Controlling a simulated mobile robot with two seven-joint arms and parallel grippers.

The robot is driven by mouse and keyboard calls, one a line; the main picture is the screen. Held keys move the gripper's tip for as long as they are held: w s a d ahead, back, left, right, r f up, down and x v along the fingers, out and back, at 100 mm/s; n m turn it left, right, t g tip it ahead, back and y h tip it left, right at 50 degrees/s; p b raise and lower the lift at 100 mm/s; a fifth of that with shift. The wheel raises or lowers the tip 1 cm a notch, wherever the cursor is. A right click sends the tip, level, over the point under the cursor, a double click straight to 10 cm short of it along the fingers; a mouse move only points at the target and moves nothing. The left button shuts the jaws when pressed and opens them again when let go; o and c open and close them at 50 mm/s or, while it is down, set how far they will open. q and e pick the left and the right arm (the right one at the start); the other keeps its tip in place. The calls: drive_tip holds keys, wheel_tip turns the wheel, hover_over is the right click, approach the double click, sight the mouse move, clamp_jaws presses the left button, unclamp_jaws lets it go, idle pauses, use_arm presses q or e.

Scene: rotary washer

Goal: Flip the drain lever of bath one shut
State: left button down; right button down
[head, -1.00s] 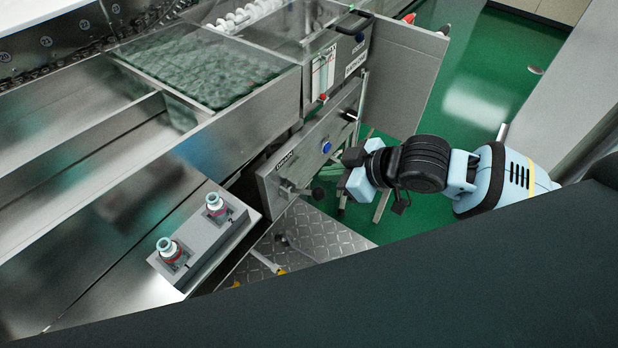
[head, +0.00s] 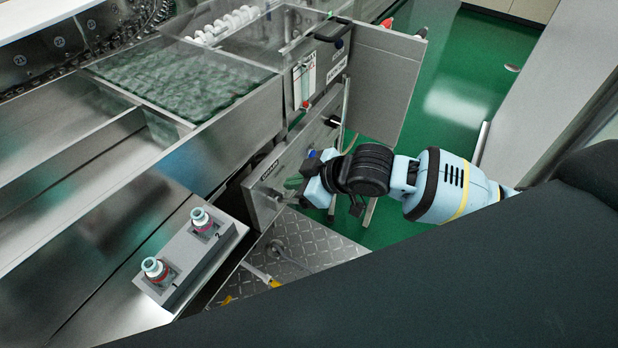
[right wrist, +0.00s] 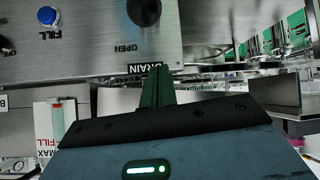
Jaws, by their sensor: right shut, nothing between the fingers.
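The steel front panel (head: 262,205) of a bath carries a blue button (head: 311,153) and a drain lever (head: 274,193), partly hidden by my right gripper. In the right wrist view the panel (right wrist: 95,45) shows the words DRAIN, OPEN and FILL, with the blue button (right wrist: 47,15) at the upper left. A dark rounded knob (right wrist: 143,12) sits above the DRAIN label; I cannot tell the lever's angle. My right gripper (head: 298,186) is close to the panel by the lever. Its fingers (right wrist: 157,85) are shut and empty, below the label in the wrist view. My left gripper is out of view.
A water-filled bath (head: 262,82) lies behind. A steel plate door (head: 385,85) hangs open above my right forearm. Green floor (head: 455,100) is free to the right.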

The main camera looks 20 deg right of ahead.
sight(298, 202)
drive_tip(key=f, duration=0.3)
drive_tip(key=shift+w+d, duration=0.1)
drive_tip(key=shift+d, duration=0.15)
drive_tip(key=shift+s+d+f, duration=0.2)
drive_tip(key=shift+s+f, duration=0.05)
drive_tip(key=shift+s+d+f, duration=0.1)
drive_tip(key=shift+d+f, duration=0.05)
drive_tip(key=shift+f, duration=0.15)
